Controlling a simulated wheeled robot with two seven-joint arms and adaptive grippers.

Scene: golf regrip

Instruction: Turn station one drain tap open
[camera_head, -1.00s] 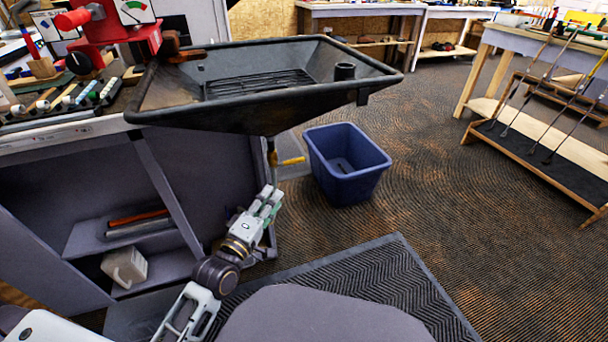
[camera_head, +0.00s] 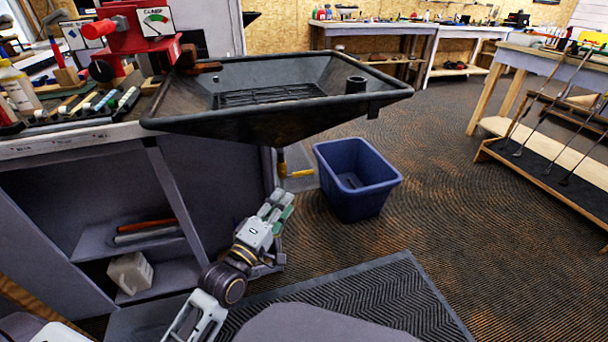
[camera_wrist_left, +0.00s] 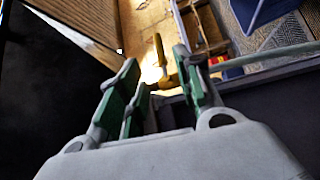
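The drain tap has a yellow lever handle (camera_head: 298,174) on a short brass-coloured pipe under the dark drain trough (camera_head: 300,120), above and left of the blue bin. My left gripper (camera_head: 280,203) is below and a little left of the tap, pointing up toward it, and is not touching it. In the left wrist view the yellow tap handle (camera_wrist_left: 160,48) shows beyond the gap between the green-padded fingers. The left gripper (camera_wrist_left: 157,80) is open and empty there. My right gripper is in neither view.
A blue bin (camera_head: 357,195) stands on the carpet right of the tap. The grey bench cabinet (camera_head: 215,190) with open shelves is left of the gripper. A black mat (camera_head: 350,300) lies in front. A club rack (camera_head: 545,175) stands at right; carpet between is clear.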

